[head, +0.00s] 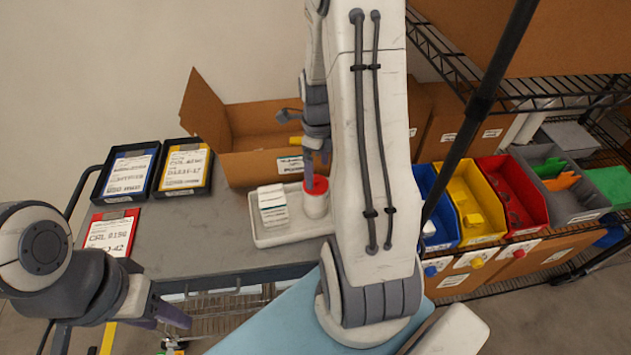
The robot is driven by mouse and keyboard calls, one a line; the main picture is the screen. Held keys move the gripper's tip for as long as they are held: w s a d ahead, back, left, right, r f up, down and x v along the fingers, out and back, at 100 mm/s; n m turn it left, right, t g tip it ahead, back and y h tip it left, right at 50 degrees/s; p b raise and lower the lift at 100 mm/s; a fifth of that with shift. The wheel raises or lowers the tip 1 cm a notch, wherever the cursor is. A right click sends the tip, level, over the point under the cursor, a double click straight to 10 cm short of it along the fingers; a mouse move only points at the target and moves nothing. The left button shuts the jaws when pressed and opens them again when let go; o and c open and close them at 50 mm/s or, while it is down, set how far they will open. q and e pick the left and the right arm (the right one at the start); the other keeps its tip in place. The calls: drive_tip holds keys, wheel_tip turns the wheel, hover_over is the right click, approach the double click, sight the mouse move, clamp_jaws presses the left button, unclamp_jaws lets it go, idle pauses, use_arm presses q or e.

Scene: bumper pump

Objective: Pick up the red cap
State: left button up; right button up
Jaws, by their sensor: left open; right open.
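The red cap (319,185) sits on top of a white bottle (315,206), which stands upright in the white tray (283,241) on the grey table. My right gripper (315,172) points down at the cap from above, with a finger overlapping it in this view. It is open; I cannot tell whether a finger touches the cap. My own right arm hides the space to the right of the bottle. My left gripper (166,318) is open and empty at the lower left, by the table's front edge, well away from the cap.
A white labelled box (272,206) stands in the tray, left of the bottle. An open cardboard box (262,165) is behind. Coloured bins (512,195) stand at the right.

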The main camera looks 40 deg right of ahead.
sight(318, 179)
drive_tip(key=shift+f+p, duration=0.5)
drive_tip(key=shift+f, duration=1.45)
drive_tip(key=shift+c, duration=0.3)
drive_tip(key=c, duration=1)
drive_tip(key=shift+r, duration=0.1)
drive_tip(key=shift+c, duration=0.2)
